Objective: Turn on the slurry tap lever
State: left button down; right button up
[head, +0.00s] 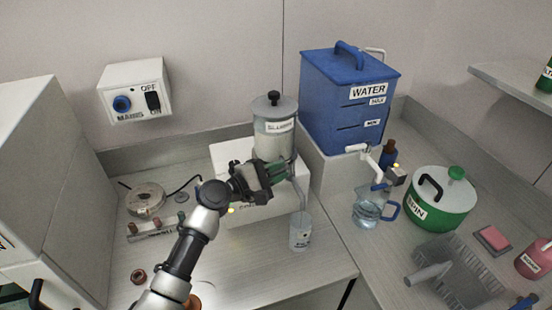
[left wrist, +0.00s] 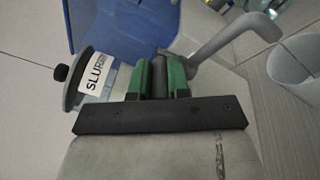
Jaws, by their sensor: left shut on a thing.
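The slurry container (head: 275,137) is a clear cylinder with a grey lid and black knob, on a white stand. It also shows in the left wrist view (left wrist: 97,78), with its label partly readable. A grey bent spout (head: 302,190) leads down from it; in the left wrist view the spout (left wrist: 232,40) is at upper right. My left gripper (head: 286,171) is at the tap below the container. Its green fingers (left wrist: 164,77) are shut on a dark grey piece at the tap, which looks like the slurry tap lever (left wrist: 158,75), mostly hidden between them.
A light cup (head: 300,237) stands under the spout. To the right are a blue water tank (head: 350,95), a jug (head: 368,210), a green-white pot (head: 440,203) and a wire basket (head: 465,270). A switch box (head: 136,90) is on the wall.

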pick_arm(q)
jog(key=shift+s+d+r+n+t+y+p, duration=0.1)
jog(key=shift+s+d+n+t+y+p, duration=0.1)
jog(key=shift+n+t+y+p, duration=0.45)
jog(key=shift+s+d+r+n+t+y+p, duration=0.15)
jog(key=shift+n+t+y+p, duration=0.25)
jog(key=shift+t+p, duration=0.4)
jog(key=shift+f+n+t+y+p, duration=0.25)
jog(key=shift+n+t+y+p, duration=0.1)
jog(key=shift+y+p, duration=0.1)
jog(key=c, duration=1.1)
grip_release()
jog(key=b+v, duration=0.1)
jog(key=v, duration=1)
